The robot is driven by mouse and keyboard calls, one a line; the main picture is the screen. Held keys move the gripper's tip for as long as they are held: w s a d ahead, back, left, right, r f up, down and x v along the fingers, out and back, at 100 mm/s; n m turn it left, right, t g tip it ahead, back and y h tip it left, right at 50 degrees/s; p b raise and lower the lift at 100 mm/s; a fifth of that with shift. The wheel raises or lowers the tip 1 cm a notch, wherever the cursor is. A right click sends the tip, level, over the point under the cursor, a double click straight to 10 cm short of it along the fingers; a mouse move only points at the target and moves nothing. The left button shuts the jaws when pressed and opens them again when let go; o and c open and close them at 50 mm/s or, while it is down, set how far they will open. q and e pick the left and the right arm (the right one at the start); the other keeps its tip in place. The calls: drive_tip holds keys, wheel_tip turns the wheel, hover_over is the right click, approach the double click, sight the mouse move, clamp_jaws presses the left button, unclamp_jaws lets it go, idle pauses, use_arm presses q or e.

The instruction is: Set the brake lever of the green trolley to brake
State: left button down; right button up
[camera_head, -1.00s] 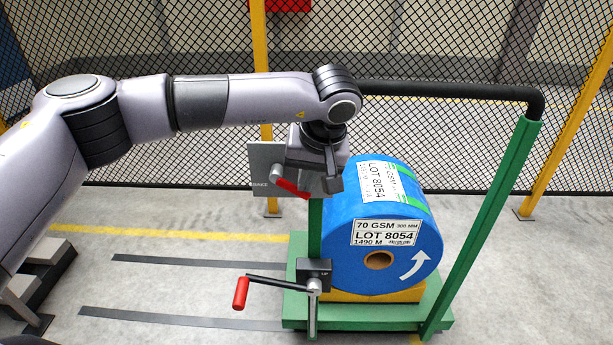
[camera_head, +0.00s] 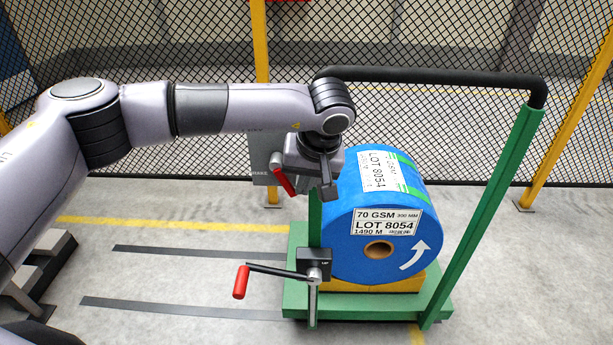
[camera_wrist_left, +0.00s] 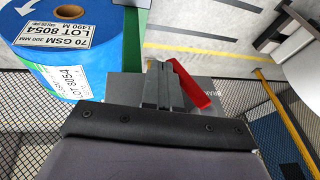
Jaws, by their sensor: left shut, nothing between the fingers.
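The green trolley (camera_head: 492,215) carries a blue roll and has a grey plate (camera_head: 262,165) at its far left post. The brake lever, with a red grip (camera_head: 284,181), hangs from a pivot on this plate and slants down to the right. My left gripper (camera_head: 327,190) is shut and empty, just right of the lever in the head view. In the left wrist view, the shut fingers (camera_wrist_left: 163,85) lie right beside the red lever (camera_wrist_left: 191,86); I cannot tell whether they touch. My right gripper is out of view.
The blue roll (camera_head: 378,222) stands close to the gripper's right. A crank with a red handle (camera_head: 241,282) juts left from the near post. A black handle bar (camera_head: 440,77) spans the trolley top.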

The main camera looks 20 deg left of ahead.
use_arm(q)
drive_tip(key=shift+s+a+f, duration=0.1)
drive_tip(key=shift+a+f, duration=0.2)
drive_tip(key=shift+f, duration=0.2)
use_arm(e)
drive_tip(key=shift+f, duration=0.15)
use_arm(q)
drive_tip(key=shift+a+f, duration=0.1)
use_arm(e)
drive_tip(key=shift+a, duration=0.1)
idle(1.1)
use_arm(q)
drive_tip(key=d+r, duration=0.7)
drive_tip(key=d, duration=0.5)
drive_tip(key=shift+p, duration=0.35)
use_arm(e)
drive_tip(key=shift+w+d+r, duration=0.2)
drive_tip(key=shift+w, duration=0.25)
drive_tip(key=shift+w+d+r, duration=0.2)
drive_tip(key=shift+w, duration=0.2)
